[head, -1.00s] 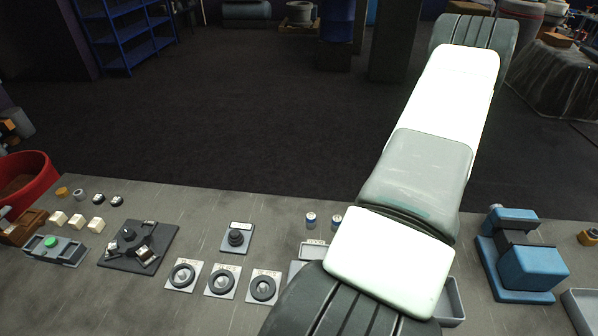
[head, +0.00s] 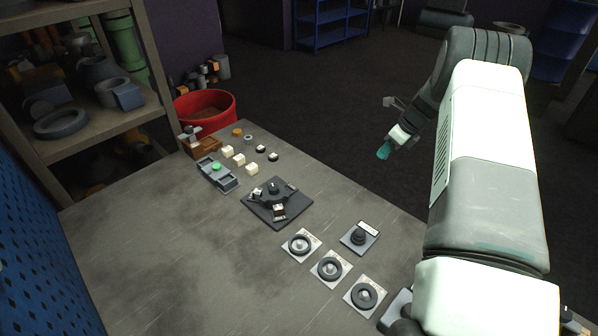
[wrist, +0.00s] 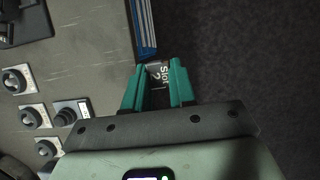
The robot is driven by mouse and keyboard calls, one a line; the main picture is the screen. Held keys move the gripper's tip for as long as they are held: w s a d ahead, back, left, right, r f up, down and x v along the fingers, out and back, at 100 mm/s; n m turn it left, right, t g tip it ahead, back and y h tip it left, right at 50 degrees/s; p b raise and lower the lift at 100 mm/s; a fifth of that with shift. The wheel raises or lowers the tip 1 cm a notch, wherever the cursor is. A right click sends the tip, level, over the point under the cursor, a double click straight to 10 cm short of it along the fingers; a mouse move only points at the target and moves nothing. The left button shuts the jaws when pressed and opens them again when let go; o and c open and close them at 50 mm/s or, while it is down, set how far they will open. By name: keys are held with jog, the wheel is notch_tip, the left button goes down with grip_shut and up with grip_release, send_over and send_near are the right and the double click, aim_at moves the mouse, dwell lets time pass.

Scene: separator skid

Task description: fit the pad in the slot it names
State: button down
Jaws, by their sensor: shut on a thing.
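My gripper (head: 384,152) hangs off the far side of the table in the head view, its teal fingertips pointing down and left. In the wrist view my gripper (wrist: 164,88) is shut on a small dark pad (wrist: 158,76) marked "Slot 2" in white. The pad cannot be made out in the head view. A dark square plate (head: 257,211) with a round hub and arms lies mid-table, apart from my gripper. Pale blocks sit on it. Slot markings on it are too small to read. Part of a dark plate shows at the wrist view's top left.
Three cream blocks (head: 239,160), a grey fixture with a green button (head: 216,167) and small round parts lie beyond the plate. Three dial plates (head: 330,269) and a black knob on a base (head: 359,238) lie nearer. The table's left part (head: 160,240) is clear.

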jog(key=w+a, duration=0.4)
jog(key=a, duration=1.1)
send_over(292, 170)
jog(key=s+d, duration=0.1)
notch_tip(292, 170, down, 5)
jog(key=shift+s+f, duration=0.15)
jog(key=shift+f, duration=2.2)
jog(key=shift+f, duration=0.15)
jog(key=c, duration=0.9)
grip_release()
